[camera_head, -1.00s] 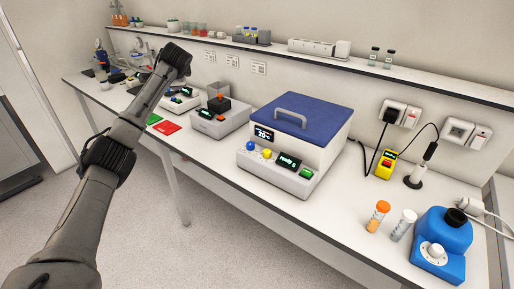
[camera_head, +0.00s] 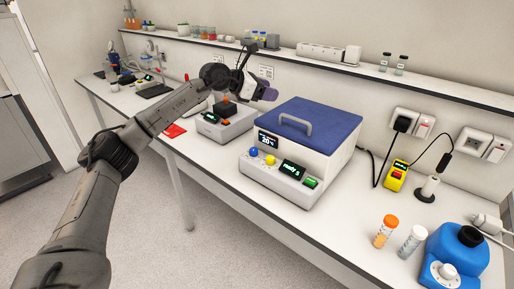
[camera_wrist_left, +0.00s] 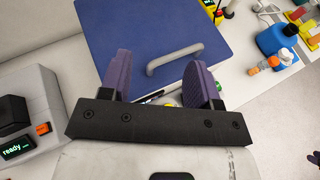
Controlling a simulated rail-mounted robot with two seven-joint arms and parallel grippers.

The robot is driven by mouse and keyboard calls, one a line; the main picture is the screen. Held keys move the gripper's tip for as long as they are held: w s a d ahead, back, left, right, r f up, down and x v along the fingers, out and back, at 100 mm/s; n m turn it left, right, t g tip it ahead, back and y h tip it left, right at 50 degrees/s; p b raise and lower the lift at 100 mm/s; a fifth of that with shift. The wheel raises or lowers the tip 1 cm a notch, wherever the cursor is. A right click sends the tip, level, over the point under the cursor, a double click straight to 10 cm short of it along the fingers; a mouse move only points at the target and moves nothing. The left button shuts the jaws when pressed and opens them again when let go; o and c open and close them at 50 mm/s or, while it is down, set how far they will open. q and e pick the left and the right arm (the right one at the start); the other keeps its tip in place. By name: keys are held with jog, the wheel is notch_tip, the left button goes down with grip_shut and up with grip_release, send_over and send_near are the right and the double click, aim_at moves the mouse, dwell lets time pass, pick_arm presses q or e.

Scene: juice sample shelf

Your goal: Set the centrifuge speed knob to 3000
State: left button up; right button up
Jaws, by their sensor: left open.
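The centrifuge (camera_head: 308,157) is a white box with a blue lid (camera_head: 315,122) and a grey handle, standing mid-bench. Its sloped front panel carries a blue knob (camera_head: 254,152), a yellow knob (camera_head: 270,159), a lit "ready" display (camera_head: 292,169) and a green button (camera_head: 311,183). I cannot tell which knob sets speed, nor read any dial marks. My left gripper (camera_head: 265,92) is open and empty, in the air behind and left of the panel in the head view. In the left wrist view its purple fingers (camera_wrist_left: 158,68) stand apart before the lid and hide most of the panel.
A grey device with a black top (camera_head: 226,122) stands left of the centrifuge. A shelf (camera_head: 340,67) runs along the wall above. The bench right of the centrifuge is partly clear.

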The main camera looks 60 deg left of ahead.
pick_arm(q)
notch_tip(320, 180, down, 5)
jog(key=s+a+g+y, duration=0.2)
jog(key=s+g, duration=0.1)
jog(key=g, duration=0.1)
jog(key=n+g, duration=0.3)
jog(key=g, duration=0.2)
send_near(254, 149)
jog(key=shift+n+y, duration=0.3)
jog(key=shift+y, duration=0.1)
jog(key=b+x, duration=0.1)
jog(key=x, duration=0.1)
jog(key=b+x, duration=0.1)
jog(key=x, duration=0.2)
jog(key=b+x, duration=0.1)
jog(key=x, duration=0.1)
jog(key=shift+d+f, duration=0.25)
jog(key=shift+f, duration=0.15)
jog(key=shift+w+f+b, duration=0.35)
jog(key=shift+f+b, duration=0.05)
jog(key=shift+f, duration=0.25)
